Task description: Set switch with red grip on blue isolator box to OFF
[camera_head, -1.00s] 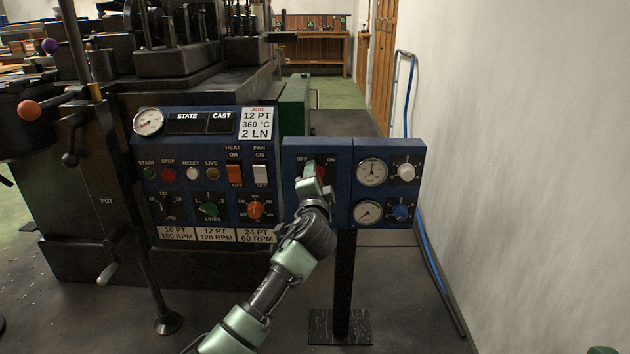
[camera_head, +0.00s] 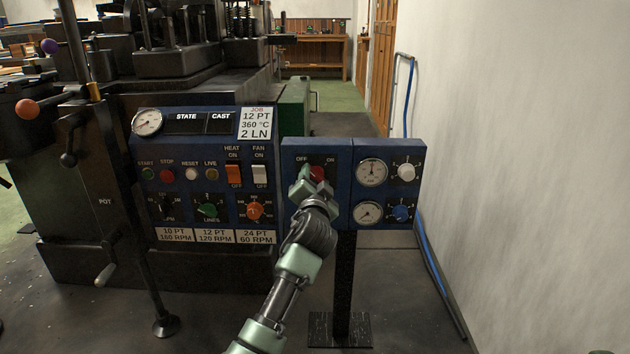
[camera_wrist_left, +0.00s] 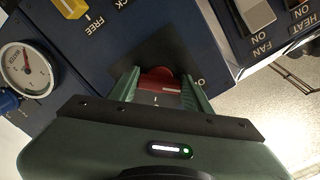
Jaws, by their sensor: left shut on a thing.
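The blue isolator box (camera_head: 338,148) stands on a black post, with OFF marked at its upper left and ON at its upper right. The switch's red grip (camera_head: 317,173) shows just right of my left fingertips. My left gripper (camera_head: 306,176) is at the box front, shut on the red grip and partly covering it. In the left wrist view the red grip (camera_wrist_left: 160,80) sits between the two green fingers, in front of a dark plate. The gripper hides which mark the grip points to. My right gripper is out of view.
A panel with gauges and knobs (camera_head: 390,187) adjoins the box on the right. Left of it is the machine's control panel (camera_head: 180,190) with heat and fan switches close by. A blue hose (camera_head: 436,262) runs along the right wall. Floor in front is clear.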

